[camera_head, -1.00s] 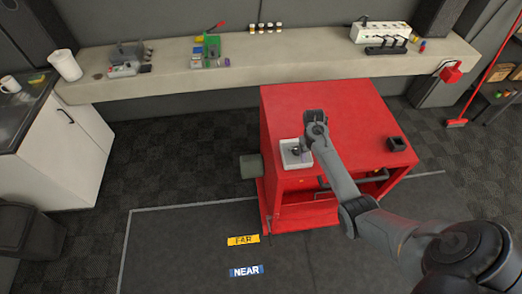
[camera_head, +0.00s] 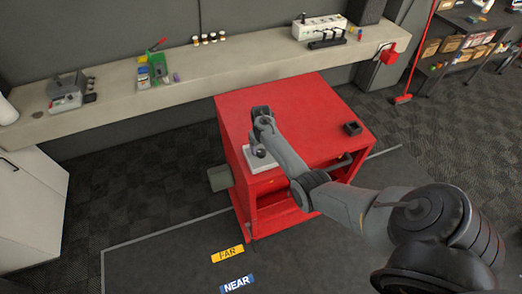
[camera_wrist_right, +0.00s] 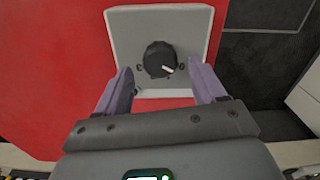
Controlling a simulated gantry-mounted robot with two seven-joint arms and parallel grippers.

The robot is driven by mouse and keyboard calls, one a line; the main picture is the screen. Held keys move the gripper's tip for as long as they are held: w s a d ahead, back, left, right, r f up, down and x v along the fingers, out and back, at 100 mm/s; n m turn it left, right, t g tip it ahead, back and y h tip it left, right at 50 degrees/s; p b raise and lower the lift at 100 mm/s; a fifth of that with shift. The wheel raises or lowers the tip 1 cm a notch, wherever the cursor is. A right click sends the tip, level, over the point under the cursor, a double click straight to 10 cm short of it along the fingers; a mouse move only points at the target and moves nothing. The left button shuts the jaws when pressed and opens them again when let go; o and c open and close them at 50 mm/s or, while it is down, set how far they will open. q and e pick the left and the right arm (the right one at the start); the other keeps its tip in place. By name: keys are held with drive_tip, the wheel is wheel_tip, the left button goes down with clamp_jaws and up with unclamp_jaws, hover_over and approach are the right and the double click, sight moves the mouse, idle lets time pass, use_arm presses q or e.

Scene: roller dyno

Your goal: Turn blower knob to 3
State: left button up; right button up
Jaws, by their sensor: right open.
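The blower knob (camera_wrist_right: 160,60) is a round black dial with a white pointer mark, on a light grey panel (camera_wrist_right: 196,20) in the right wrist view. The panel (camera_head: 262,164) also shows on the front left part of the red cabinet's top in the head view, partly hidden by my arm. My right gripper (camera_wrist_right: 163,84) is open, with its purple fingers on either side below the knob, apart from it. In the head view the right gripper (camera_head: 257,146) is over the panel. My left gripper is not in view.
The red cabinet (camera_head: 310,110) stands on the dark floor, with a small black box (camera_head: 352,128) on its right side. A long bench (camera_head: 190,88) behind holds several items. FAR (camera_head: 228,253) and NEAR (camera_head: 237,284) labels lie on the floor in front.

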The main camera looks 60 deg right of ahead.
sight(261, 153)
drive_tip(key=shift+f, duration=1.25)
drive_tip(key=c, duration=1.1)
drive_tip(key=shift+o, duration=0.2)
